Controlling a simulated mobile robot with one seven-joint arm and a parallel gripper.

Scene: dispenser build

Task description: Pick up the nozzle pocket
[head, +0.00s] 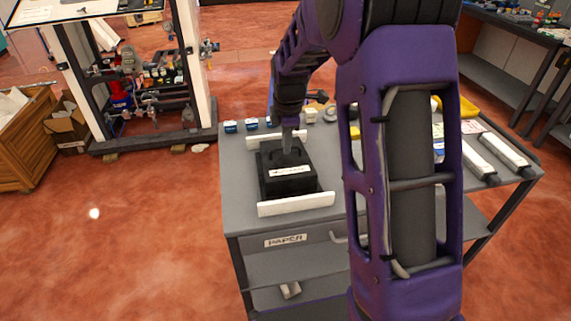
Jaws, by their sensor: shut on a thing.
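A black block-shaped part with a white label, which seems to be the nozzle pocket (285,186), sits on the grey cart top at its left side. My gripper (288,148) points down at the top of this black part from above. It is shut on it, though the fingertips are dark against the dark part and the exact grip is hard to see. A white bar (296,204) stands along the near side of the black part. Another pale bar (262,141) shows behind it.
The cart (240,205) has a lower shelf and a "PAPER" label. Small blue and white items (231,127) line its back edge. White bars (503,150) and a yellow item (468,107) lie at the right. My purple arm hides the cart's middle. A white-post frame (199,75) stands behind left.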

